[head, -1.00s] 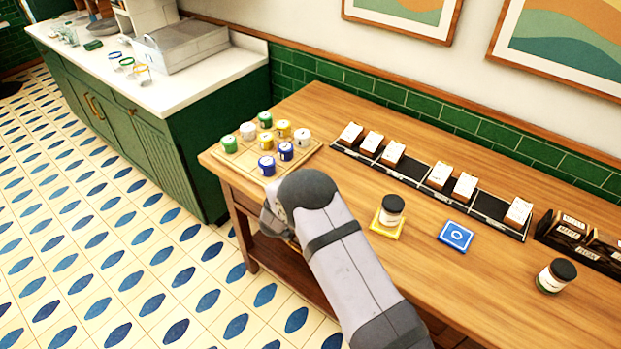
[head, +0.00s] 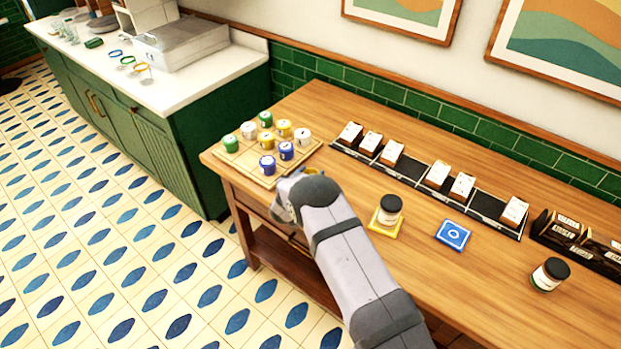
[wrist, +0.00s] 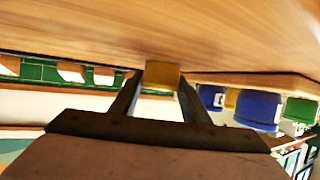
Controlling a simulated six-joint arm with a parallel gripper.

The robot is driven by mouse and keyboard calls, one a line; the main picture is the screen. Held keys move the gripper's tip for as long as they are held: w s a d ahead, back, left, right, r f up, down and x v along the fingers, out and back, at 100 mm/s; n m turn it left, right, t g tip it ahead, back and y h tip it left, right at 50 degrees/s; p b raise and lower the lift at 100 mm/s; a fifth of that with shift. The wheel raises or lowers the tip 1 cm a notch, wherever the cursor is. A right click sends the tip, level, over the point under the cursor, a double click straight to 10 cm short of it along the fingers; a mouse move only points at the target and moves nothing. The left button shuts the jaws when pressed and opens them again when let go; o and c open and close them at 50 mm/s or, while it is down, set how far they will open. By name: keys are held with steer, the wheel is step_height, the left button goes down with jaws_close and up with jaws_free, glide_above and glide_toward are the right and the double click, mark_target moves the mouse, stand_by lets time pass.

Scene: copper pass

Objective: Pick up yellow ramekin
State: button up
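My gripper (head: 290,197) is low at the front edge of the wooden table, near the tray of small pots. In the wrist view, which looks upside down, its two fingers (wrist: 162,88) are apart and point at a yellow ramekin (wrist: 162,75). The ramekin shows between the fingertips, against the wooden surface; I cannot tell whether they touch it. In the head view only a bit of this yellow ramekin (head: 312,170) shows behind my gripper. Another yellow pot (head: 284,129) stands on the wooden tray (head: 232,159).
Blue pots (head: 267,165), green pots (head: 230,143) and white pots (head: 302,136) share the tray. A dark-lidded jar (head: 389,209) stands on a yellow tile, right of my arm. A blue tile (head: 453,234), another jar (head: 550,274) and card racks (head: 435,187) are further right.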

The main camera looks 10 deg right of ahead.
steer(key=shift+c, duration=0.8)
steer(key=shift+r, duration=0.1)
step_height(320, 180, up, 10)
steer(key=b, duration=0.2)
steer(key=shift+b, duration=0.4)
